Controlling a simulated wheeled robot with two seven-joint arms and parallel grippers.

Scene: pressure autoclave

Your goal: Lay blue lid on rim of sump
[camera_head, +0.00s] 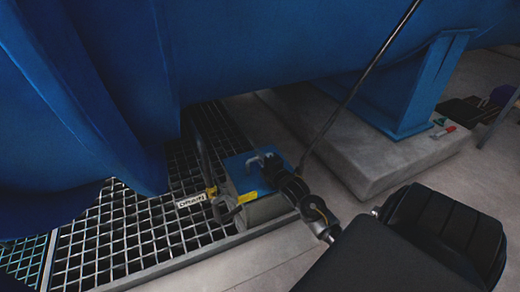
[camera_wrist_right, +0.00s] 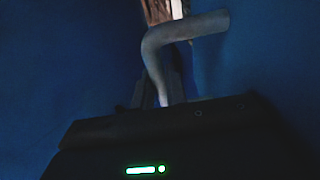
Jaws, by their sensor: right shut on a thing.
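The blue lid (camera_head: 238,178) is over the grey sump box (camera_head: 264,209), roughly level. I cannot tell whether it touches the rim all round. My right gripper (camera_head: 270,168) is shut on the grey bent handle (camera_head: 252,161) on top of the lid. In the right wrist view the handle (camera_wrist_right: 185,30) rises between the dark fingers, and the blue lid (camera_wrist_right: 250,75) fills the background. The gripper and wrist hide the lid's right part in the head view. My left gripper is not in view.
A metal grating (camera_head: 120,235) surrounds the sump's left side, with a DRAIN tag (camera_head: 191,201) beside it. The large blue vessel (camera_head: 270,45) hangs above. A concrete plinth (camera_head: 365,165) with a blue support leg (camera_head: 415,90) stands to the right. A thin dark hose (camera_head: 355,90) runs down nearby.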

